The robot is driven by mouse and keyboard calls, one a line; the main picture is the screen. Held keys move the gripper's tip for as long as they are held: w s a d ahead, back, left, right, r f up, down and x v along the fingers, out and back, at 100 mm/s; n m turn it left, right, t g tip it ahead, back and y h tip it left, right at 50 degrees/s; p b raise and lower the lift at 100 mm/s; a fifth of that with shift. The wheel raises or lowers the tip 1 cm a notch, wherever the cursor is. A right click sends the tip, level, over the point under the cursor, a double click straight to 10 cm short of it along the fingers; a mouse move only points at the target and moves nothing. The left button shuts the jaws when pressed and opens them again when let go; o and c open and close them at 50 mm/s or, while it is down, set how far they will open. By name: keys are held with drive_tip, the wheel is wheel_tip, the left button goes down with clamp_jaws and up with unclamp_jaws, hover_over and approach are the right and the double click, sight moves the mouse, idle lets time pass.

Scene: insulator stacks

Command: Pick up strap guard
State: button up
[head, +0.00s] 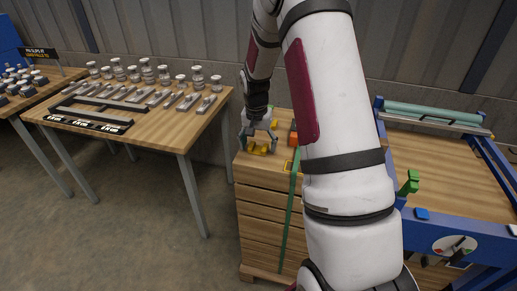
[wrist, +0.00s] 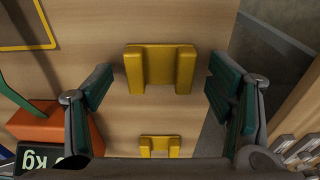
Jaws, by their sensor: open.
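A yellow U-shaped strap guard (wrist: 160,67) lies on the wooden top between my open gripper fingers (wrist: 162,88) in the wrist view. Neither finger appears to touch it. A second, similar yellow guard (wrist: 159,146) lies closer to the bottom of that view. In the head view my gripper (head: 258,138) is low over the wooden stack (head: 262,217), with yellow guard pieces (head: 258,149) showing under and between its fingers. My arm hides part of the stack's top.
An orange block (wrist: 58,128) with a green strap (wrist: 20,100) and a dark weight marked kg (wrist: 42,160) sit left of the fingers. A yellow-edged dark plate (wrist: 25,22) is at the upper left. A table with insulators (head: 185,133) stands left; a blue-framed bench (head: 470,220) stands right.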

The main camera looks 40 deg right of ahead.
drive_tip(key=shift+c, duration=0.2)
drive_tip(key=c, duration=1)
drive_tip(key=shift+r, duration=0.1)
